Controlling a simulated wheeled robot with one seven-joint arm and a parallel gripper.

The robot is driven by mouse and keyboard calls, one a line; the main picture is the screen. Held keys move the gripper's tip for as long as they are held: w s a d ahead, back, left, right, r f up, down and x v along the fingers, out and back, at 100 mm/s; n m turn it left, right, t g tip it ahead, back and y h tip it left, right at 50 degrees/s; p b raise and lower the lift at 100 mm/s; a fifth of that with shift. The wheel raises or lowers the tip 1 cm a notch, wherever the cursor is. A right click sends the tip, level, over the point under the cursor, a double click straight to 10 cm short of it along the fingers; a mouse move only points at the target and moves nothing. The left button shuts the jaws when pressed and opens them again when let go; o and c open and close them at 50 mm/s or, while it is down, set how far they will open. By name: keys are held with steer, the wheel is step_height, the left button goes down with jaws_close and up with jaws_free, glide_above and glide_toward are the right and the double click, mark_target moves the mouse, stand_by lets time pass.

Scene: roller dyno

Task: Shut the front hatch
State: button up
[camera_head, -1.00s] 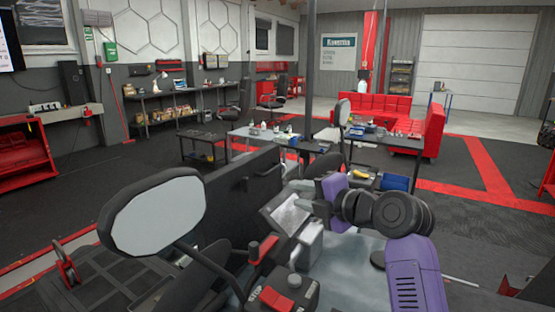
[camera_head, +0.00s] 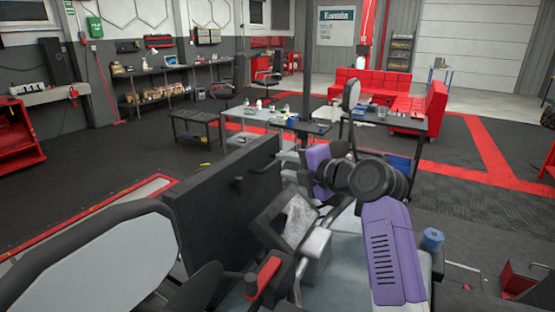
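A large dark panel (camera_head: 222,205), which looks like the raised front hatch, stands upright at the middle left, with a small dark handle-like part on its face. I cannot tell for sure that it is the hatch, and its hinge is hidden. My purple and black arm (camera_head: 393,255) rises from the bottom right and bends away at a black joint, its far part right of the panel. My gripper's fingers cannot be made out, so I see no contact with the panel.
A big mirror (camera_head: 95,265) fills the lower left. A red-topped lever (camera_head: 265,275) and a grey-faced dark frame (camera_head: 287,222) stand close in front. Behind are a low dark table (camera_head: 197,118), a cluttered workbench (camera_head: 385,118) and a red sofa (camera_head: 390,92). Dark floor is open at the left.

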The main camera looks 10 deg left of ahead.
mark_target(275, 162)
steer(key=shift+x, duration=2.15)
jaws_close()
steer(key=shift+r, duration=0.15)
